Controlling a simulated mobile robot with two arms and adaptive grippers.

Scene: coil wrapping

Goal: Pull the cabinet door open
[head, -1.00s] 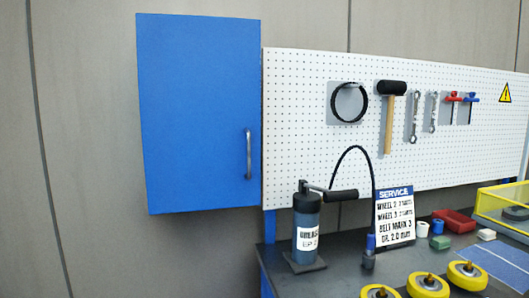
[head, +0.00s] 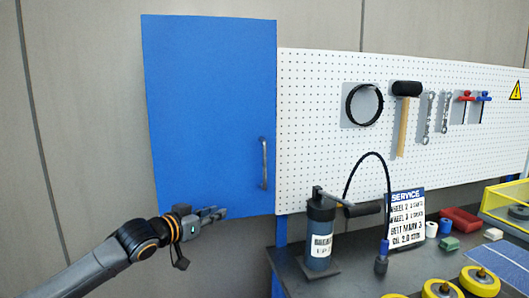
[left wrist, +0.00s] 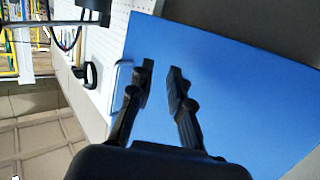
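The blue cabinet door (head: 208,110) is shut on the wall at the left of the pegboard. Its grey vertical bar handle (head: 264,163) is near the door's lower right edge. My left gripper (head: 222,212) is in front of the door's bottom edge, below and left of the handle, and apart from it. In the left wrist view, the two fingers of my left gripper (left wrist: 159,82) are spread with nothing between them. The blue door (left wrist: 222,90) fills the space behind them, and the handle (left wrist: 117,80) is left of the fingers. My right gripper is not in view.
A white pegboard (head: 320,120) with hanging tools is right of the cabinet. A grease pump (head: 320,232) with a black hose stands on the dark bench below. A service sign (head: 405,218) and yellow wheels (head: 478,282) are farther right. Bare wall is at the left.

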